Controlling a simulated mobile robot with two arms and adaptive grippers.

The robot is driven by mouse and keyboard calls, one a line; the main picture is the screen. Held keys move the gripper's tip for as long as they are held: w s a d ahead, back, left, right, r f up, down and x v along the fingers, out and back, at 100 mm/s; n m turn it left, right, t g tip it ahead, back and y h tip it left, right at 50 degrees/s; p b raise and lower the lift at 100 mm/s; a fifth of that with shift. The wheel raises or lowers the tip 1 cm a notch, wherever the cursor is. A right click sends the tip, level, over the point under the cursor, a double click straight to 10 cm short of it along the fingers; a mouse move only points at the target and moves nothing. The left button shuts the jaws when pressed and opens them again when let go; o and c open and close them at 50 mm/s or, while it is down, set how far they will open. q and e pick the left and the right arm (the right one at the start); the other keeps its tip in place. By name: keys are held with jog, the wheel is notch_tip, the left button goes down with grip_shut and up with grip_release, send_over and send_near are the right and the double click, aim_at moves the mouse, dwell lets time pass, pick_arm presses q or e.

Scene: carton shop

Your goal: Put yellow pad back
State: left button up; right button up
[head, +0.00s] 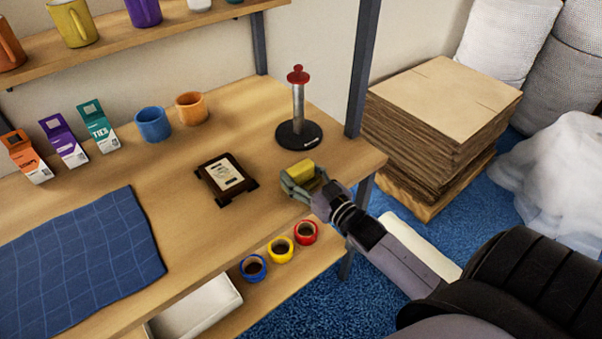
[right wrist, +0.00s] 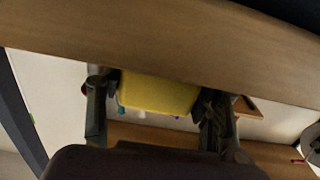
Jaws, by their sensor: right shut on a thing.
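The yellow pad (head: 300,170) is a small block held in my right gripper (head: 304,183), at the right end of the wooden table in the head view. In the right wrist view the yellow pad (right wrist: 158,93) sits between the two dark fingers, which grip it on both sides. In the head view the gripper is near the table's front right corner. I cannot tell whether the pad touches the table top. My left gripper is not in view.
A post with a red knob on a black base (head: 299,136) stands just behind the pad. A dark framed holder (head: 237,187) lies to its left. Blue (head: 153,125) and orange (head: 192,108) mugs, small cartons and a blue cloth (head: 80,250) are further left. Stacked cardboard (head: 420,125) is at right.

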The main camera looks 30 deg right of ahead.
jog(key=o, duration=1)
jog(key=shift+r, duration=0.1)
jog(key=shift+s, duration=0.3)
jog(key=s, duration=0.7)
jog(key=s+d+b, duration=0.1)
jog(key=s, duration=0.3)
jog(key=shift+s, duration=0.2)
